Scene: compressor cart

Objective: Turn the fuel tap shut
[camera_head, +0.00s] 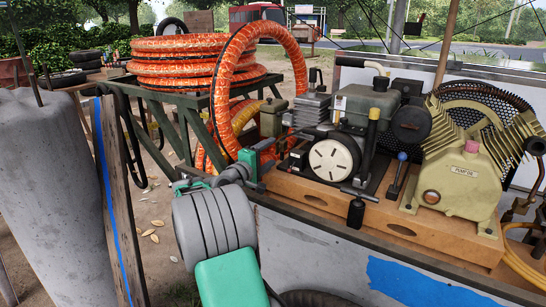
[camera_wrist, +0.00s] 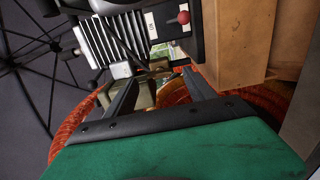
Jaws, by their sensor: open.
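The engine (camera_head: 334,158), with a white round starter cover, stands on a wooden base on the cart. I cannot clearly make out which part is the fuel tap. A small red knob (camera_wrist: 183,17) shows in the wrist view on a dark block, beside a pale label plate. My gripper (camera_head: 268,158) is at the left end of the engine, low beside its base. In the wrist view my gripper (camera_wrist: 160,82) is open, with nothing held between its fingers. The red knob lies beyond the fingertips, toward the top of the picture. A grey finned block (camera_wrist: 112,42) is near the left finger.
Orange hoses (camera_head: 195,55) lie coiled on a dark green rack at the left. A tan compressor pump (camera_head: 462,175) stands right of the engine. A lever with a blue ball (camera_head: 402,156) rises between them.

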